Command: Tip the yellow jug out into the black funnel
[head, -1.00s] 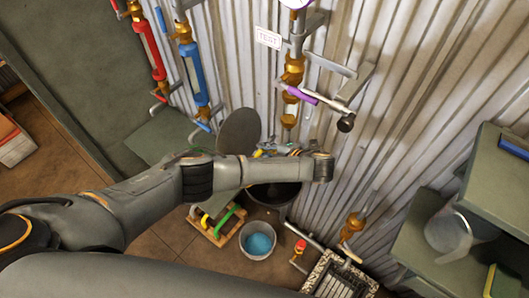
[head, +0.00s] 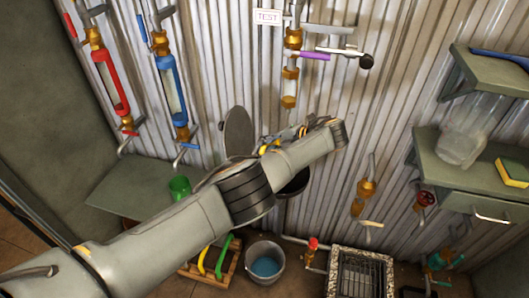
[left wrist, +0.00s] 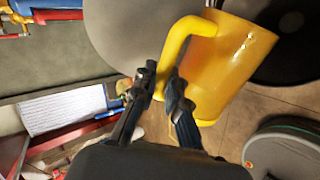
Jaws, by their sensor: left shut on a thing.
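The yellow jug (left wrist: 232,70) fills the upper right of the left wrist view, with its curved handle towards my fingers. My left gripper (left wrist: 166,84) is shut on that handle. In the head view my left gripper (head: 285,138) is by the corrugated wall, and my forearm hides most of the jug. The black funnel (head: 296,186) shows as a dark bowl just below my wrist, partly covered by it. A dark round form, probably the funnel (left wrist: 285,50), lies behind the jug in the left wrist view. I cannot tell how far the jug is tilted. My right gripper is not in view.
A grey disc (head: 238,132) stands close left of my gripper. A valve pipe (head: 290,85) with a purple lever is above it. A bucket with blue contents (head: 265,264) and a wooden rack (head: 195,272) are below. Shelves (head: 445,165) project at right.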

